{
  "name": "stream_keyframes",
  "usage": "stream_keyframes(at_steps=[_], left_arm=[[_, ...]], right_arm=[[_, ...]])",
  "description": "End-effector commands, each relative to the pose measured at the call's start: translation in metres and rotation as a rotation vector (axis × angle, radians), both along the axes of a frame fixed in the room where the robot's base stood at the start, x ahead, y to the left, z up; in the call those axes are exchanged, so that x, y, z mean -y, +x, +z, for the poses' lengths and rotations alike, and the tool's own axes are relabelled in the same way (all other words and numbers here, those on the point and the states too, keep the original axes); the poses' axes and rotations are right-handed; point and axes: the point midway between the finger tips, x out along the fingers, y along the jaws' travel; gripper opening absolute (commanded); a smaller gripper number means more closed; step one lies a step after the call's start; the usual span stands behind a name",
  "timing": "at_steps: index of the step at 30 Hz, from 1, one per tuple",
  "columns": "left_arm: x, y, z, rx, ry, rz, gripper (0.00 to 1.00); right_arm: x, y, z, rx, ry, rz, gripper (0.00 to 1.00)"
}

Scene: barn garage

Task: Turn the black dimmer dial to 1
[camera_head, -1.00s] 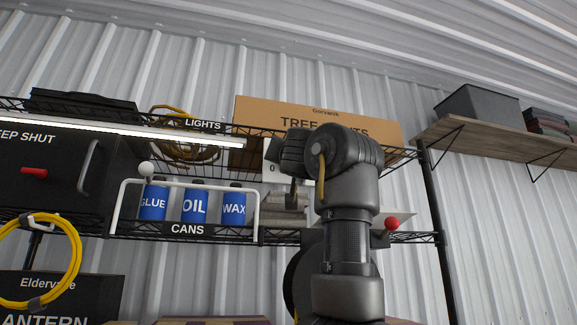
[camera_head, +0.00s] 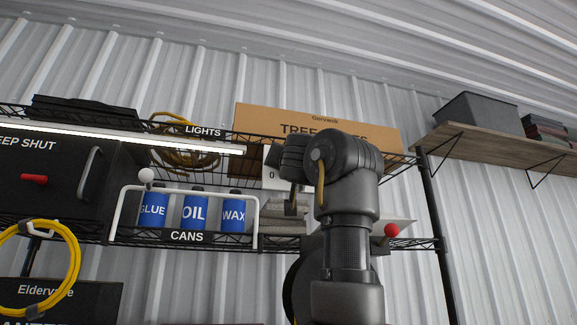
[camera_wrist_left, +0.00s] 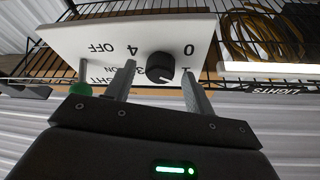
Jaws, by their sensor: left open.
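The black dimmer dial (camera_wrist_left: 160,68) sits on a white panel (camera_wrist_left: 80,40) marked 0, 1, 3, 4, OFF and ON, which appears upside down in the left wrist view. A pale mark on the dial points toward the lower right of that view, on the side of the 1. My left gripper (camera_wrist_left: 159,68) is open, with one finger on each side of the dial; I cannot tell whether they touch it. In the head view my left arm covers most of the panel (camera_head: 271,178), and the dial is hidden. My right gripper is not in view.
A green-knobbed lever (camera_wrist_left: 80,88) stands beside the left finger in the wrist view. In the head view, a cardboard box (camera_head: 255,118) is behind my arm, blue cans (camera_head: 195,212) stand left of it behind a white rail, and a red knob (camera_head: 391,230) is at its right.

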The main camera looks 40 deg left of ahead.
Motion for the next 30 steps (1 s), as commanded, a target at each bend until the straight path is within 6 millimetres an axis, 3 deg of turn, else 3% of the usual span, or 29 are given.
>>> stream_keyframes(at_steps=[9,15,30], left_arm=[[0.041,-0.035,-0.026,0.003,0.004,-0.003,0.54],[0.063,-0.056,-0.035,0.003,0.003,-0.002,0.54],[0.074,-0.066,-0.038,0.001,0.003,-0.001,0.54]], right_arm=[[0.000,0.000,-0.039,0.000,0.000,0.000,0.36],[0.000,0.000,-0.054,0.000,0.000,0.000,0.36],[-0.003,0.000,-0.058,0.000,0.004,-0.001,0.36]])
